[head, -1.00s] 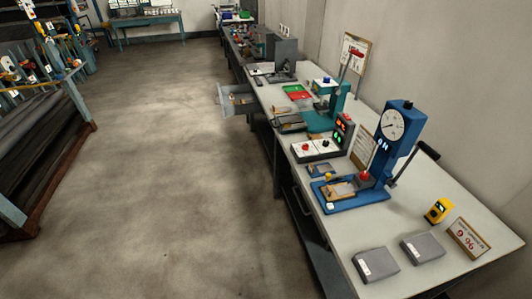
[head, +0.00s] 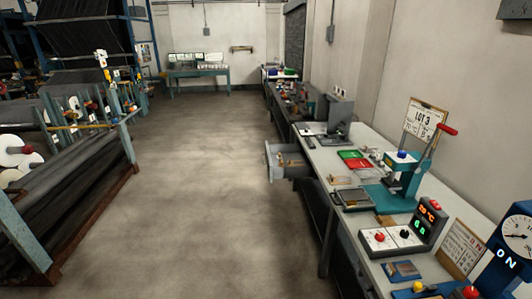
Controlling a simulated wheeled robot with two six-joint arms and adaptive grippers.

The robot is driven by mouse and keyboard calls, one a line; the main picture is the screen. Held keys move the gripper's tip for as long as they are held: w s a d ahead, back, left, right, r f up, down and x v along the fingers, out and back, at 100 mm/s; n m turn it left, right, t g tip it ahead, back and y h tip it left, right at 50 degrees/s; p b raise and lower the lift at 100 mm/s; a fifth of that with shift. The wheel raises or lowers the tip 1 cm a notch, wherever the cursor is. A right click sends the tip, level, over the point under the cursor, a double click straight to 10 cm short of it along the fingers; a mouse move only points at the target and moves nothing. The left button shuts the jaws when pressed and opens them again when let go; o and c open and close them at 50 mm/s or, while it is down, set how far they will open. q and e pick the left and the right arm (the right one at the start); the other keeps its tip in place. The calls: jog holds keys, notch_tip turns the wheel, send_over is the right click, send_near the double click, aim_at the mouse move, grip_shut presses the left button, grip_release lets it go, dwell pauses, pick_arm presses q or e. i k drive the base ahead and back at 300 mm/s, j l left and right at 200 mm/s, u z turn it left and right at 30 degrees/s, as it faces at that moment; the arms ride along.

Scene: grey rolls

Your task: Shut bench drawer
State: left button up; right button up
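The bench drawer (head: 272,163) is grey and stands pulled out from the left side of the long bench (head: 352,226), over the aisle floor. A few small tan items lie inside it. It is some way ahead of me, near the middle of the head view. Neither of my grippers shows in this view.
The concrete aisle (head: 190,190) left of the bench is clear. A blue rack with dark rolls (head: 75,205) lines the left side. On the bench stand a green lever press (head: 395,185), a control box (head: 405,237) and a blue dial gauge (head: 512,245). A teal table (head: 200,72) stands at the far wall.

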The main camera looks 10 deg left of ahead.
aim_at(294, 152)
jog(key=i+j, duration=0.6)
jog(key=i+j+z, duration=0.15)
jog(key=i+j, duration=0.4)
jog(key=j+z, duration=0.15)
jog(key=z, duration=0.45)
jog(key=i+j+z, duration=0.45)
jog(key=j, duration=0.2)
jog(key=j+z, duration=0.2)
jog(key=j, duration=0.15)
jog(key=i+j+z, duration=0.1)
jog(key=j+z, duration=0.15)
jog(key=j, duration=0.15)
jog(key=j+z, duration=0.2)
jog(key=j, duration=0.2)
jog(key=i, duration=0.05)
